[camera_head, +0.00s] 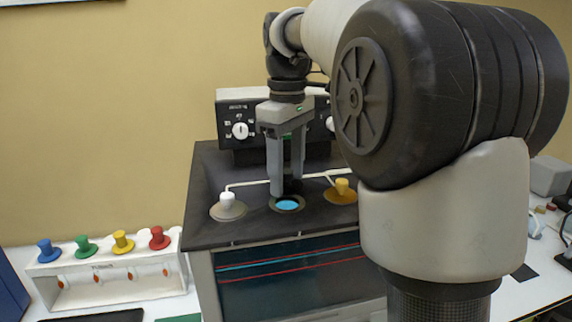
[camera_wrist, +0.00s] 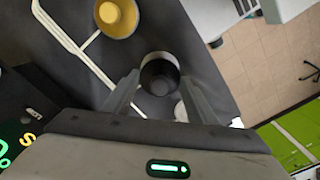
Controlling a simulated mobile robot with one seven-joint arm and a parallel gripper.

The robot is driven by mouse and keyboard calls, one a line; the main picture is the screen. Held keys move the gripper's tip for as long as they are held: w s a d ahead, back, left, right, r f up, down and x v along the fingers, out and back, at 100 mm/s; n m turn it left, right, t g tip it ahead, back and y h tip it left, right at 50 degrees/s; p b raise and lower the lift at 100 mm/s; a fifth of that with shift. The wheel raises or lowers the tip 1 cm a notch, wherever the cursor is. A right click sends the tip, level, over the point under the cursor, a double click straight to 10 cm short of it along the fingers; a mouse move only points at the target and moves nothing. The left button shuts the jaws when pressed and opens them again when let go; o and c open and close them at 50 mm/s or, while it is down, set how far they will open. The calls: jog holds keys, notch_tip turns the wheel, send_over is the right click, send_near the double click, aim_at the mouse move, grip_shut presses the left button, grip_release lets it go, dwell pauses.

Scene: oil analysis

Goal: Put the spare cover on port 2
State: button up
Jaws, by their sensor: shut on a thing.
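My gripper (camera_head: 287,190) points down over the middle port (camera_head: 287,205) on the black top of the machine. That port is an open ring with blue inside, and I take it to be port 2; no number is readable. In the wrist view my gripper (camera_wrist: 158,90) has its fingers on either side of a dark round piece (camera_wrist: 158,78), apparently the spare cover. It is held upright above the port, with a gap below it in the head view. The fingers partly hide it. From the wrist, it hides most of the port.
A white-knobbed cover (camera_head: 228,206) sits on the port to the left, a yellow-knobbed one (camera_head: 342,190) to the right. White pipes run behind them. A control panel (camera_head: 240,128) stands at the back. A rack (camera_head: 108,275) with several coloured knobs stands lower left.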

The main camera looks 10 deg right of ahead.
jog(key=shift+f, duration=1.35)
jog(key=shift+f, duration=0.4)
jog(key=o, duration=1.2)
jog(key=shift+c, duration=0.2)
notch_tip(320, 180, up, 12)
jog(key=shift+s, duration=0.15)
